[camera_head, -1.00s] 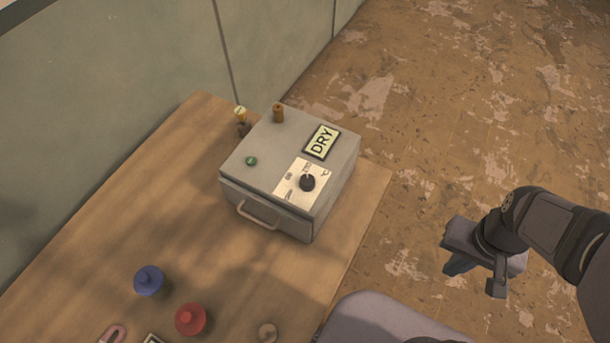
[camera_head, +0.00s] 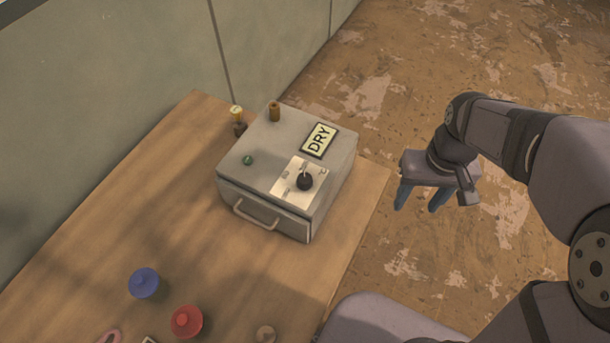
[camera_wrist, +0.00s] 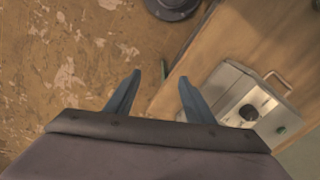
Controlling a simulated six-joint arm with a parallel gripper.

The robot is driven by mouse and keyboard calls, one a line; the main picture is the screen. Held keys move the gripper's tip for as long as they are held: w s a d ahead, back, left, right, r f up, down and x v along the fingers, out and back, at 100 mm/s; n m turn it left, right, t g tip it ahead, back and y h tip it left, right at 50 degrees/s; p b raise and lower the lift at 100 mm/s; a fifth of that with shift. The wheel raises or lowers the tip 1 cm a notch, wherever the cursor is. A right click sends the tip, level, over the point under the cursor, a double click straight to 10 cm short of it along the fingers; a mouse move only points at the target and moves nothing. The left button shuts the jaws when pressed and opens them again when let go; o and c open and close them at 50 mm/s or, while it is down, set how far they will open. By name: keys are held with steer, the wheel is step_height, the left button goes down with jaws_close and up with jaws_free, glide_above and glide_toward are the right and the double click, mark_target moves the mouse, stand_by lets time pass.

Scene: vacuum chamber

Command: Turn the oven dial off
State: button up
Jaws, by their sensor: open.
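The oven is a grey metal box (camera_head: 260,155) on the wooden table, with a front handle (camera_head: 256,215) and a yellow DRY label on its top. Its black dial (camera_head: 305,181) sits on a pale plate on the top, near the front right corner. In the wrist view the oven (camera_wrist: 222,82) is at the right, with the dial (camera_wrist: 248,112) visible. The dial's exact setting is too small to read. My gripper (camera_head: 418,205) is open and empty, above the floor to the right of the oven and apart from it. Its two blue fingers (camera_wrist: 152,95) also show in the wrist view.
Blue (camera_head: 143,283) and red (camera_head: 187,322) knobbed pieces lie on the table's near part. A wall borders the left.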

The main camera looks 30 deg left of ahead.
steer(key=w+a+n+b, duration=0.1)
steer(key=a+n, duration=0.3)
steer(key=a, duration=1.1)
steer(key=r+n, duration=0.2)
steer(key=n, duration=0.1)
glide_above(305, 178)
steer(key=shift+s+a+f+b, duration=0.1)
steer(key=shift+b, duration=0.35)
steer(key=shift+f+p, duration=1.15)
steer(key=shift+f, duration=2.5)
steer(key=c, duration=1.1)
